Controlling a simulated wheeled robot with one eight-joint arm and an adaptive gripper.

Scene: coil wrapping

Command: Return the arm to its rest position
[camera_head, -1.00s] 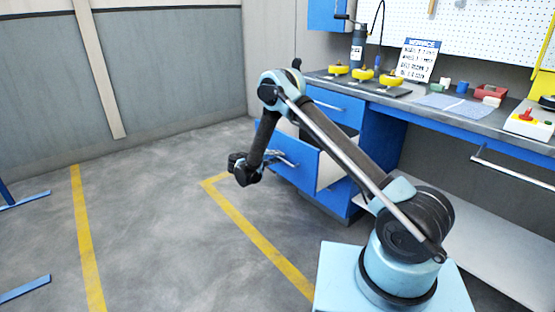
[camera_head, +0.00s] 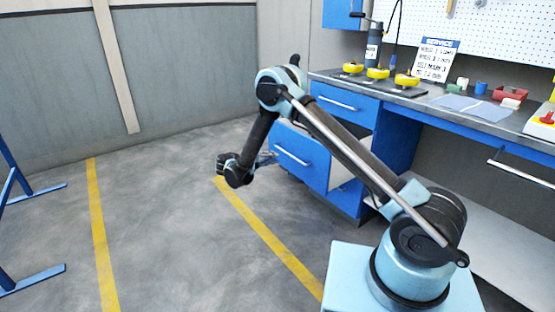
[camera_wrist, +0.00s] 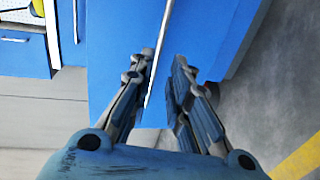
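My arm (camera_head: 335,140) is bent up and over, with its forearm hanging down to the left of the workbench. My gripper (camera_head: 268,158) is in the air at the left edge of a pulled-out blue drawer (camera_head: 305,165), partly overlapping it in the head view.
Blue stand legs (camera_head: 30,280) are at the far left. The floor (camera_head: 160,210) between them is clear, with yellow lines (camera_head: 265,235).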

